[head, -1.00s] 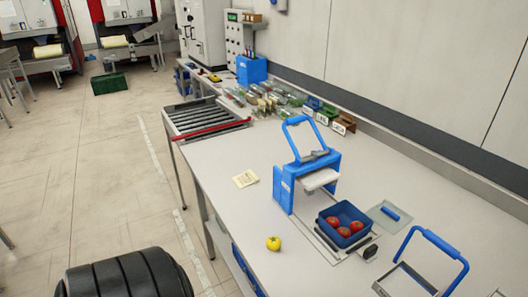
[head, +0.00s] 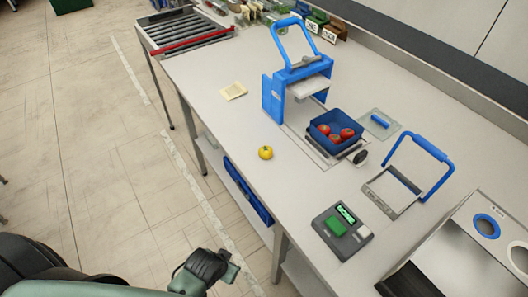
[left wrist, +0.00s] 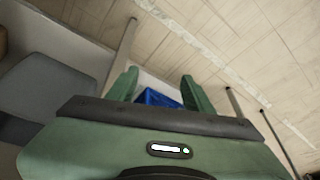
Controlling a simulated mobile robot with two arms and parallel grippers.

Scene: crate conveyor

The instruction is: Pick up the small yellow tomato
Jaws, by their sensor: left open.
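The small yellow tomato (head: 265,152) sits on the grey-white worktable (head: 215,125) near its left edge, in front of the blue press in the head view. My left gripper (head: 232,262) is at the bottom of the head view, off the table's edge and well below and apart from the tomato. In the left wrist view its two green fingers (left wrist: 160,92) are spread with nothing held between them. The tomato does not show in the left wrist view. My right gripper is in neither view.
A blue lever press (head: 284,97) and a blue box (head: 318,134) of red tomatoes stand behind the tomato. A scale (head: 342,231) and a blue-handled frame (head: 394,192) stand to the right. A paper note (head: 233,91) lies further back. The table around the tomato is clear.

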